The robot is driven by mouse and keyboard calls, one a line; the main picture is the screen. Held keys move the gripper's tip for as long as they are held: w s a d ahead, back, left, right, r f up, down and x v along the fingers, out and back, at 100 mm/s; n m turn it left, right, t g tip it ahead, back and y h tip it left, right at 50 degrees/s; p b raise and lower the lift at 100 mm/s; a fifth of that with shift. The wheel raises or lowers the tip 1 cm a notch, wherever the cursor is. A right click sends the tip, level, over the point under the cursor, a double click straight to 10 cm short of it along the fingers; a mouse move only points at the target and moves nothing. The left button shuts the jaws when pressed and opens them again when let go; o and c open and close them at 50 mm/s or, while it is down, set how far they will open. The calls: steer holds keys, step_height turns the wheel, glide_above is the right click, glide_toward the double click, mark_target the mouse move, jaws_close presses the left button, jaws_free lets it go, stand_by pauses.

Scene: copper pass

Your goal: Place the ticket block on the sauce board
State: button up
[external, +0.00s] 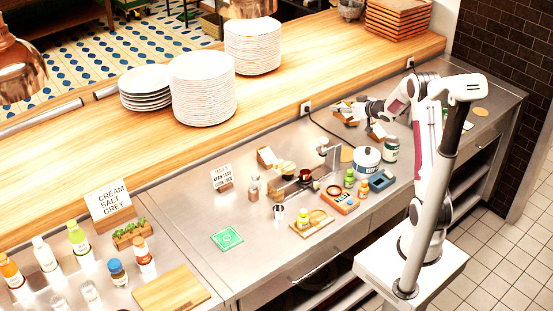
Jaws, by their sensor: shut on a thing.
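My gripper (357,108) is at the back right of the steel counter, beside the rear wooden ledge. It is shut on a small brown wooden block, which I take to be the ticket block (343,115); the fingers and the small scale hide details, and I cannot tell whether it touches the counter. The sauce board appears to be the small wooden board (321,216) near the counter's front middle. My gripper is well behind and right of this board.
A metal stand (331,152) rises behind. A green pad (227,238) lies left, with bare steel around it. Plate stacks (203,90) stand on the ledge.

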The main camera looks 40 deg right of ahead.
stand_by(0.3)
